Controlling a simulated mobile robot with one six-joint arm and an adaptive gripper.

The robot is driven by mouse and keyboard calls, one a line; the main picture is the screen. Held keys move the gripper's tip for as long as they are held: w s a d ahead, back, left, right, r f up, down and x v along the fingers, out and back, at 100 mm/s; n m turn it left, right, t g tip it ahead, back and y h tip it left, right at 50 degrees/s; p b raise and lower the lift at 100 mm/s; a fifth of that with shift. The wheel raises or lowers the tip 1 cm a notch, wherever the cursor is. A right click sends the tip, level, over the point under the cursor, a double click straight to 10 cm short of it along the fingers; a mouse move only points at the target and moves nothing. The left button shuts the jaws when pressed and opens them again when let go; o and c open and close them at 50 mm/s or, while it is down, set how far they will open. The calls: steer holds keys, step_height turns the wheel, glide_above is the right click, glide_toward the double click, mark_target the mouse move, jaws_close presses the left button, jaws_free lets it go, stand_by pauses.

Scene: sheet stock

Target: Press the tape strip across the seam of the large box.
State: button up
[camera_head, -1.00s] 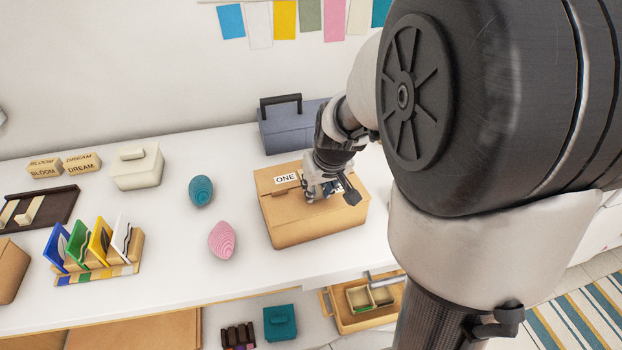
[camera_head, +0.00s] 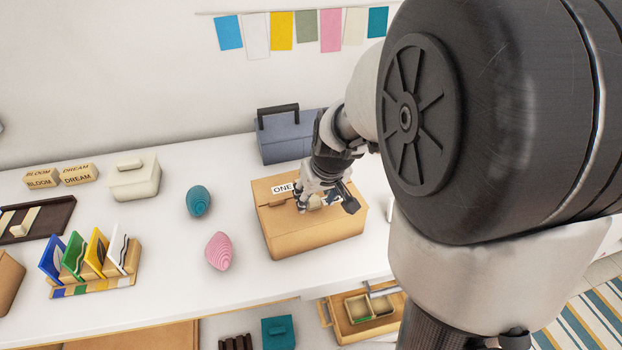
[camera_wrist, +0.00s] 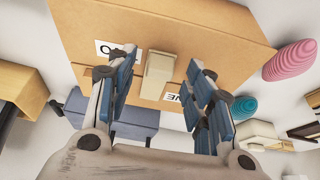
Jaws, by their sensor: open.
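The large box (camera_head: 312,235) is a closed brown carton on the white table, with a white "ONE" label (camera_head: 284,188) on top. In the wrist view the box (camera_wrist: 210,35) fills the upper part. A short tan tape strip (camera_wrist: 158,75) shows between my fingers, in front of the label and overlapping its middle. I cannot tell whether it lies flat on the box all along. My gripper (camera_head: 322,204) is over the box top. In the wrist view my gripper (camera_wrist: 163,62) is open, with its blue fingers apart on both sides of the strip and gaps between.
A blue-grey toolbox (camera_head: 285,138) stands behind the box. A teal egg (camera_head: 198,200) and a pink egg (camera_head: 219,251) stand to its left. Farther left are a cream lidded box (camera_head: 134,178) and a rack of coloured cards (camera_head: 92,270). An open drawer (camera_head: 365,305) is below the table.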

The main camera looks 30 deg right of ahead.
steer(key=d+v, duration=0.1)
steer(key=v, duration=0.9)
steer(key=s+a+n, duration=0.1)
steer(key=s+a, duration=1.2)
steer(key=s, duration=0.3)
steer(key=shift+s+a+r+n+y, duration=0.15)
steer(key=shift+s+a+n+y, duration=0.15)
steer(key=shift+a+n, duration=0.1)
steer(key=shift+c, duration=0.4)
